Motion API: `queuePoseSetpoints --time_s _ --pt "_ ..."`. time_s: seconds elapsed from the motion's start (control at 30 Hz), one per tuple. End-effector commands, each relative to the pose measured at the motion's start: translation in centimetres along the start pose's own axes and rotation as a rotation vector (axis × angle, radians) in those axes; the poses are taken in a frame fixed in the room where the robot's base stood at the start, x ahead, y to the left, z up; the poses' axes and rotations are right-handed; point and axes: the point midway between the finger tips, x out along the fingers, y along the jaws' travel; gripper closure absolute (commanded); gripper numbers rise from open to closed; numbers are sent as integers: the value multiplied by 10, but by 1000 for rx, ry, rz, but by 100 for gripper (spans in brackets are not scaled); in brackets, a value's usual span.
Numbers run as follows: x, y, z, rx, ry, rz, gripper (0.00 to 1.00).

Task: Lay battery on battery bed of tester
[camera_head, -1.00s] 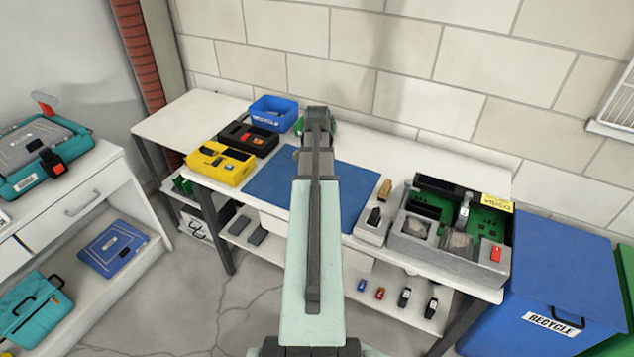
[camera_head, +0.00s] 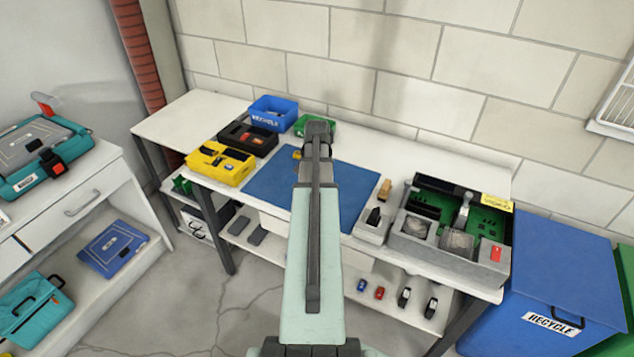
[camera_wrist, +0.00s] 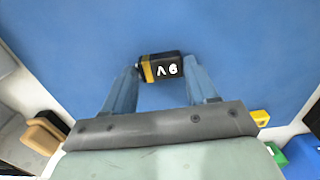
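A 9V battery (camera_wrist: 163,67), black with a yellow end, lies on the blue mat (camera_wrist: 240,45) in the wrist view. My gripper (camera_wrist: 161,64) is open around it, one fingertip at each end of the battery. Any gaps there are too small to judge. In the head view my arm hides the battery, and my gripper's fingers are hidden too. A yellow device (camera_head: 220,163) with a dark recess stands left of the mat (camera_head: 275,187). A grey device (camera_head: 450,240) with green boards stands right of it. I cannot tell which is the tester.
A black tray (camera_head: 247,138), a blue bin (camera_head: 273,112) and a green bin (camera_head: 318,122) stand at the back left. The bench's back strip is largely clear.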

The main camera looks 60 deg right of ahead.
Motion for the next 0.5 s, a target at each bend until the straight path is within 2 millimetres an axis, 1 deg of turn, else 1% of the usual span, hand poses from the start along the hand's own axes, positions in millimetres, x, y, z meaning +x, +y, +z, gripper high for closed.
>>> queuePoseSetpoints --time_s 0.03,0.2,0.5 --pt "0 0 0 0 0 0 37" --pt "0 0 0 0 0 0 22" --pt "-3 0 0 0 0 0 22"
